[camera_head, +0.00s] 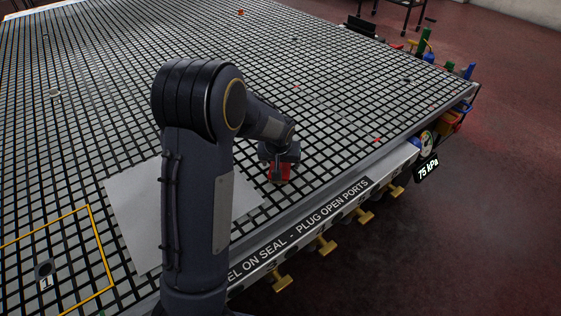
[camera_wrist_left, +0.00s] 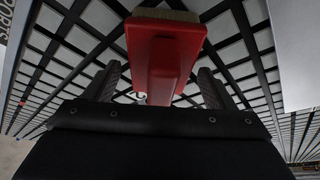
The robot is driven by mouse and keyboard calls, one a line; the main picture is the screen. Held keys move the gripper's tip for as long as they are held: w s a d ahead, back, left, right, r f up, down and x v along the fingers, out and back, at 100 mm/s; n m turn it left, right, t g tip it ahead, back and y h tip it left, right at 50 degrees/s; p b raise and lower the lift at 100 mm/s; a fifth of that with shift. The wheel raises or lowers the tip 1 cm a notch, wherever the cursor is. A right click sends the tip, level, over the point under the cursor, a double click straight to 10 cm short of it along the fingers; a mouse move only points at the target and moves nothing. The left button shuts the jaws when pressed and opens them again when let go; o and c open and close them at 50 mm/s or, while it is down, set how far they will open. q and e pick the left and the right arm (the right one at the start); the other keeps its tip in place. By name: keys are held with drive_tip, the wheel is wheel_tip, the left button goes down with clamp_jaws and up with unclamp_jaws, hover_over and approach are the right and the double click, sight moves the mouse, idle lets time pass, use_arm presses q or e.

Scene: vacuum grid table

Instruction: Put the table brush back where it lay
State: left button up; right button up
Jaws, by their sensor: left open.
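The table brush (camera_head: 280,173) is red and sits at the black-and-white grid table's near edge, right of the white sheet; my arm and gripper partly cover it. In the left wrist view the brush (camera_wrist_left: 163,48) shows its red body, with a pale bristle edge at the top, and its handle pointing towards my wrist. My left gripper (camera_head: 281,158) is over the brush. In the wrist view its open fingers (camera_wrist_left: 159,82) stand either side of the handle, with gaps showing. The brush appears to rest on the grid. My right gripper is not in view.
A white sheet (camera_head: 133,205) lies left of the brush, partly behind my arm. A yellow outline (camera_head: 101,245) marks the grid at lower left. Brass valves (camera_head: 326,245) line the near edge below a lettered strip. A gauge (camera_head: 427,143) hangs at the right corner. The far grid is mostly clear.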

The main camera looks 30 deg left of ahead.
use_arm(q)
drive_tip(key=v, duration=1.2)
drive_tip(key=shift+r, duration=0.35)
drive_tip(key=s+d+m+h, duration=0.1)
drive_tip(key=s+d, duration=0.4)
drive_tip(key=s, duration=0.7)
drive_tip(key=s+d+r+m+t+h, duration=0.1)
drive_tip(key=s+d+h, duration=0.3)
drive_tip(key=s, duration=0.9)
drive_tip(key=shift+s+d+r+m+h, duration=0.2)
drive_tip(key=shift+d+m+h, duration=0.15)
drive_tip(key=shift+d, duration=0.2)
drive_tip(key=shift+c, duration=0.2)
